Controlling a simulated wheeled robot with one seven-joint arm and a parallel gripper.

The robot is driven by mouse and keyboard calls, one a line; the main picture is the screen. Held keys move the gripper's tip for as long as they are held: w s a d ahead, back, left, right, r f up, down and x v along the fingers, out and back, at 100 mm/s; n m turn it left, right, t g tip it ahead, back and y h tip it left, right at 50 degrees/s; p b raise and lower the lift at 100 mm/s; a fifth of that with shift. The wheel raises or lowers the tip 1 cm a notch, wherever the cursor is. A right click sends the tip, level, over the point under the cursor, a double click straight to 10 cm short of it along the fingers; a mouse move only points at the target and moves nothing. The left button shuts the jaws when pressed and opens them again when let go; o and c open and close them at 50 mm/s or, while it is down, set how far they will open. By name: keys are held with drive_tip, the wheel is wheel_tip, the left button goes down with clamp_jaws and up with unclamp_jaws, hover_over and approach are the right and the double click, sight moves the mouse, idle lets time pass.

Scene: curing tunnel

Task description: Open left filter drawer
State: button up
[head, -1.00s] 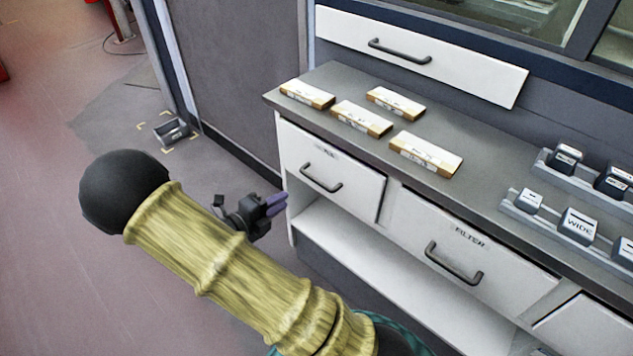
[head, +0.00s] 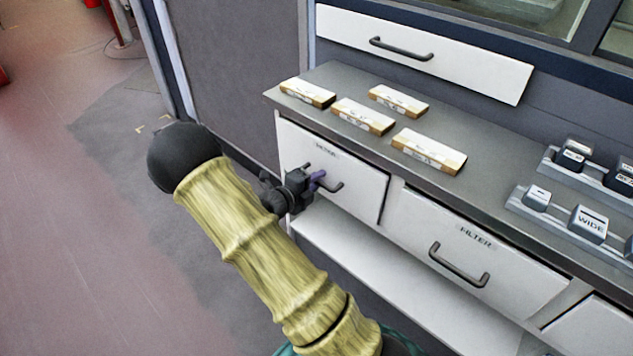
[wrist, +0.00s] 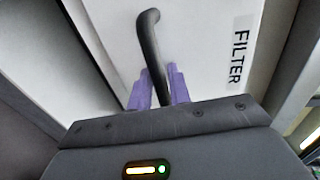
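The left filter drawer (head: 355,190) is the white drawer under the left end of the counter, with a dark bar handle (head: 337,187). Its front looks flush with the cabinet. My gripper (head: 317,181) is at this handle. In the wrist view its two purple fingers (wrist: 159,88) lie close on either side of the handle bar (wrist: 150,45), with hardly any gap, so it looks shut on it. The lower part of the bar is hidden behind my gripper body. The FILTER label (wrist: 239,52) shows to the right of the handle.
A second FILTER drawer (head: 500,268) is to the right, closed. Several small boxes (head: 428,151) lie on the counter (head: 470,195), with labelled blocks (head: 588,223) in racks at the right. An open shelf (head: 375,268) runs below. The floor (head: 80,240) at left is clear.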

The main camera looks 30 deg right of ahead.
clamp_jaws()
drive_tip(key=shift+a, duration=0.1)
drive_tip(key=f+p+v, duration=0.2)
drive_tip(key=p+v, duration=0.4)
drive_tip(key=v, duration=0.5)
drive_tip(key=f+p+v, duration=0.2)
drive_tip(key=p+v, duration=0.4)
drive_tip(key=v, duration=0.5)
drive_tip(key=shift+s+a+f, duration=0.2)
drive_tip(key=shift+s+a, duration=0.1)
drive_tip(key=shift+a, duration=0.25)
unclamp_jaws()
